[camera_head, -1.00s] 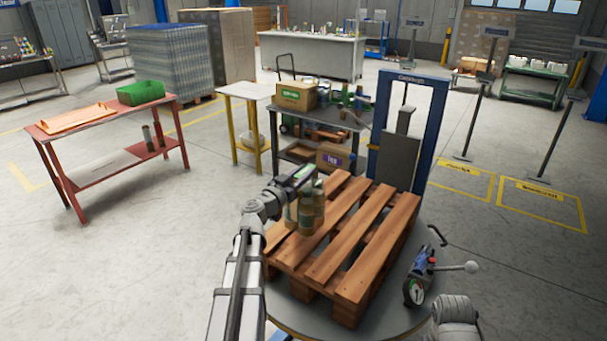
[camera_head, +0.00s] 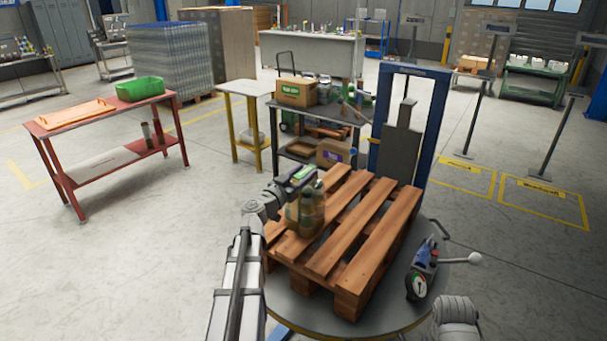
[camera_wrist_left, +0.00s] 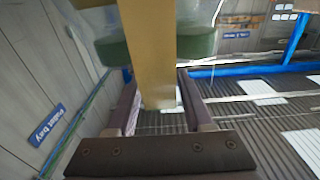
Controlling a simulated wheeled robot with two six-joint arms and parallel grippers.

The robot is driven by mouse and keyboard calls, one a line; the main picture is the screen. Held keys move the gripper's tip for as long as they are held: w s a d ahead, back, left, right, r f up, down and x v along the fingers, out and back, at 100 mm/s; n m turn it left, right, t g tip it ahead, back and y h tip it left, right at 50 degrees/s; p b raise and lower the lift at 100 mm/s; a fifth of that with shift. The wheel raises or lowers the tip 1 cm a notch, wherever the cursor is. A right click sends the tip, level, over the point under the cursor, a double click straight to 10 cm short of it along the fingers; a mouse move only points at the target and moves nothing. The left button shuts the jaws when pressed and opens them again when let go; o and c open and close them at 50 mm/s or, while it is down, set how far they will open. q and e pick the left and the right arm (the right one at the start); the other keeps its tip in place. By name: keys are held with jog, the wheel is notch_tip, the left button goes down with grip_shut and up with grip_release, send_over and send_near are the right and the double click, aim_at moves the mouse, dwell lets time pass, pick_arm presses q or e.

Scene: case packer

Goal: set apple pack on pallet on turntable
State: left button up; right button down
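My left gripper (camera_head: 294,182) is over the left part of the wooden pallet (camera_head: 352,262). The apple pack (camera_head: 312,213), a cluster of brownish-green bottles or jars, hangs just below and right of it. The pack is upright at the pallet's back left; I cannot tell whether it touches the slats. In the left wrist view, a tan upright strip of the pack (camera_wrist_left: 150,50) lies between the two fingers (camera_wrist_left: 160,112), with green-bottomed containers either side. The pallet lies on the round grey turntable (camera_head: 385,318). My right gripper is out of view; only part of that arm shows.
A blue mast (camera_head: 428,135) stands behind the pallet. A dark cart (camera_head: 345,122) with boxes is behind, and a red table (camera_head: 105,120) is left. The pallet's middle and right slats are bare.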

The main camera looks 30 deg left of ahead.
pick_arm(q)
jog(key=shift+o, duration=0.8)
jog(key=shift+s+r, duration=0.1)
jog(key=s+a, duration=0.1)
jog(key=s, duration=1)
jog(key=shift+s+f, duration=0.35)
jog(key=shift+f, duration=0.05)
